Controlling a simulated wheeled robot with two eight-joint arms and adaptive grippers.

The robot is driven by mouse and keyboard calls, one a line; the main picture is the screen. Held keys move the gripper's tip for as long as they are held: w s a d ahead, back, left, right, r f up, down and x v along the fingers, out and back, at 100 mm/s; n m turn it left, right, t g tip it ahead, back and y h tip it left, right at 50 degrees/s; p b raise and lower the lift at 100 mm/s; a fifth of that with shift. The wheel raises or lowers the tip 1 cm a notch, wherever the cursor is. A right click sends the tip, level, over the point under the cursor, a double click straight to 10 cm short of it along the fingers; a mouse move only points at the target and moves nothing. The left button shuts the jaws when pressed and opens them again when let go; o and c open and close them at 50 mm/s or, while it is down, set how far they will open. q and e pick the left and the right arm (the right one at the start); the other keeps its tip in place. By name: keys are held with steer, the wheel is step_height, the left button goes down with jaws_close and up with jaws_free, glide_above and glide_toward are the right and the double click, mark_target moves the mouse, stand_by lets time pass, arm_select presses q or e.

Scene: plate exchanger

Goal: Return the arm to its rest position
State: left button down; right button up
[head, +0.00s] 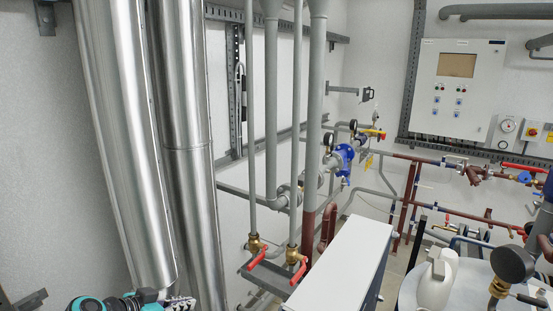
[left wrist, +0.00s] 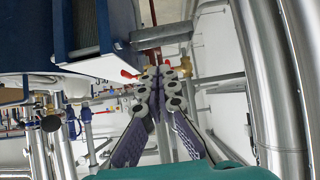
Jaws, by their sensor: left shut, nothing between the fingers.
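My left gripper (head: 182,303) shows at the bottom edge of the head view, left of centre, partly cut off, with its teal and black wrist beside it. In the left wrist view its two jointed fingers (left wrist: 159,74) come together at the tips, shut, with nothing between them. In the head view it is in front of the foot of two large silver pipes (head: 188,150), left of two red-handled valves (head: 258,258). A red handle (left wrist: 128,74) shows just left of the fingertips in the left wrist view. My right gripper is in neither view.
A white-topped box (head: 343,262) stands right of the valves. Further right are a white jug (head: 437,280) and a black gauge (head: 512,264). Grey vertical pipes (head: 272,120) rise behind the valves. A control cabinet (head: 459,85) hangs on the back wall. Bare wall (head: 50,170) lies at the left.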

arm_select(q)
steer(key=s+d+f+n+y+b, duration=0.1)
steer(key=s+f+n+y+b, duration=0.1)
steer(key=s+f+b, duration=0.3)
steer(key=s+d+f+n+g+y+b, duration=0.1)
steer(key=s+f+b, duration=0.3)
steer(key=f+b, duration=0.4)
steer(key=s+d+f+n+g+y+b, duration=0.1)
steer(key=s+d+f+n+y+b, duration=0.2)
steer(key=f, duration=1.2)
steer(key=s+b, duration=0.2)
steer(key=b, duration=0.1)
steer(key=shift+s+d+b, duration=0.25)
steer(key=shift+s+b, duration=0.05)
steer(key=shift+s, duration=0.05)
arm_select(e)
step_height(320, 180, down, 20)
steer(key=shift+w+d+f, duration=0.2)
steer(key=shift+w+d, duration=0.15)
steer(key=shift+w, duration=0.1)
